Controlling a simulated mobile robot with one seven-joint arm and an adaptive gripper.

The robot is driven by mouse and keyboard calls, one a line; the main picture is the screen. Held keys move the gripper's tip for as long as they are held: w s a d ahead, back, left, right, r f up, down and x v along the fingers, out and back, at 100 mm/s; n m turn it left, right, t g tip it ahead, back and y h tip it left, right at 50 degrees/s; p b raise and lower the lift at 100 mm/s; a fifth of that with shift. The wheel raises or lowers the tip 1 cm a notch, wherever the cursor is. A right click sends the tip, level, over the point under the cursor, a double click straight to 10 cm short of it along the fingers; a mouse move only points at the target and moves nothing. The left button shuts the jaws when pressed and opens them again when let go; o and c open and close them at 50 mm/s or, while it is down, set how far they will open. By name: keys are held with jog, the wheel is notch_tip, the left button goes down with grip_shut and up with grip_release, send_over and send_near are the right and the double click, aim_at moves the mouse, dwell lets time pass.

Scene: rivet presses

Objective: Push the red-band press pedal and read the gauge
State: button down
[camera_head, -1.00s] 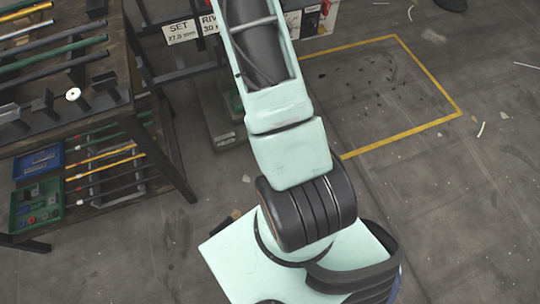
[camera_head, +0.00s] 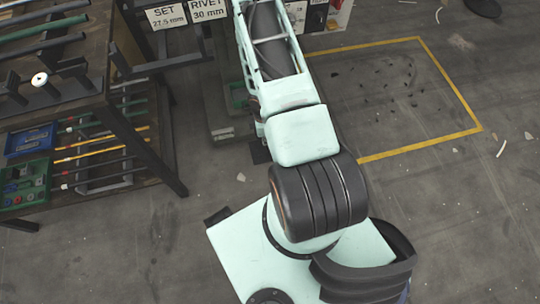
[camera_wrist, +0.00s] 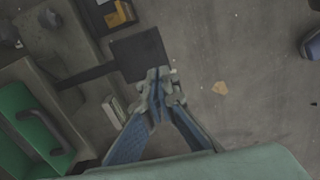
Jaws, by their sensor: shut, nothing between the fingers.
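In the wrist view a dark square plate (camera_wrist: 141,54), which looks like a press pedal, lies low over the floor on a dark bar that runs left to a grey base. My gripper (camera_wrist: 160,72) is shut and empty, its tips over the plate's near edge; I cannot tell whether they touch it. In the head view a small part of a dark plate (camera_head: 260,152) shows beside my arm, near the grey press base (camera_head: 222,118). My gripper is hidden there. No red band or gauge can be made out.
SET and RIVET signs (camera_head: 208,9) hang by the press. A rack table (camera_head: 60,100) with rods and bins stands at left. A yellow floor outline (camera_head: 450,80) lies at right. A green part (camera_wrist: 30,125) is at left in the wrist view. Open floor lies right.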

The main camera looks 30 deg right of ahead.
aim_at(266, 161)
jog(key=shift+s+a+f+n, duration=0.1)
jog(key=shift+a+f+n, duration=0.1)
jog(key=shift+f, duration=0.3)
jog(key=shift+s+a+f+n, duration=0.1)
jog(key=shift+f+n, duration=0.1)
jog(key=shift+f, duration=0.3)
notch_tip(266, 161, down, 14)
jog(key=b, duration=0.5)
notch_tip(266, 161, down, 8)
jog(key=t+b, duration=0.1)
jog(key=b, duration=0.4)
jog(key=shift+f+t, duration=0.15)
jog(key=shift+t, duration=0.15)
jog(key=shift+s+d+f, duration=0.1)
jog(key=shift+s, duration=0.05)
